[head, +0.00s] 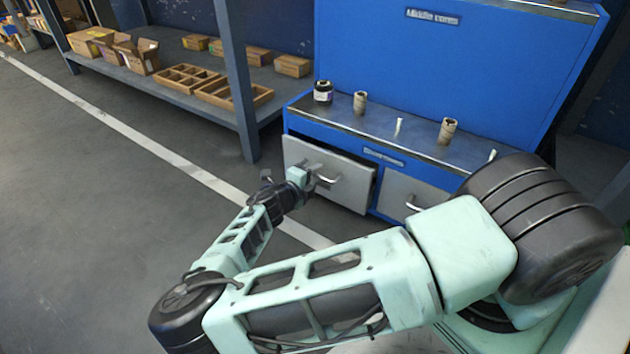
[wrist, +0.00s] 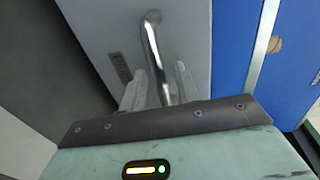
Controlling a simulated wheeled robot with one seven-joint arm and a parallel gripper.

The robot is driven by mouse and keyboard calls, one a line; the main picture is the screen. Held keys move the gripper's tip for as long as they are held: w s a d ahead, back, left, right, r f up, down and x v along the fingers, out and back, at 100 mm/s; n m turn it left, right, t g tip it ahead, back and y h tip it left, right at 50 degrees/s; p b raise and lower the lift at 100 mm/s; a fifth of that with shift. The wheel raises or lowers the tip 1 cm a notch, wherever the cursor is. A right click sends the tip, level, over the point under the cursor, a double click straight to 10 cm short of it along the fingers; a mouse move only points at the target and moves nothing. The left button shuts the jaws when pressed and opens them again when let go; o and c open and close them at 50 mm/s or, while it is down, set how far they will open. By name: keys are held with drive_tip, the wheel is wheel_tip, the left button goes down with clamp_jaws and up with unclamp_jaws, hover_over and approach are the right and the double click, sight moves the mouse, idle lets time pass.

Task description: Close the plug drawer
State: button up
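The left grey drawer (head: 335,172) of the blue cabinet stands partly pulled out, with a dark gap above its front. I take it for the plug drawer, but its small label (wrist: 121,67) is too blurred to read. Its silver bar handle (head: 326,179) faces my gripper (head: 310,180), which is at the drawer front. In the wrist view, the handle (wrist: 156,60) runs between the two fingers of my gripper (wrist: 160,88). The fingers look apart, one on each side of the handle; contact is not clear.
A second grey drawer (head: 410,195) to the right looks closed, partly hidden by my arm. A dark jar (head: 323,92) and small rolls (head: 447,131) stand on the cabinet ledge. A shelf (head: 190,92) with cardboard boxes is at the left. The floor at left is clear.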

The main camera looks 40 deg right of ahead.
drive_tip(key=shift+w+d, duration=0.1)
drive_tip(key=shift+d, duration=0.2)
clamp_jaws()
drive_tip(key=p+x, duration=0.1)
drive_tip(key=x, duration=0.1)
drive_tip(key=r+p+x, duration=0.1)
drive_tip(key=p+x, duration=0.1)
drive_tip(key=shift+d+f, duration=0.1)
unclamp_jaws()
drive_tip(key=shift+d, duration=0.1)
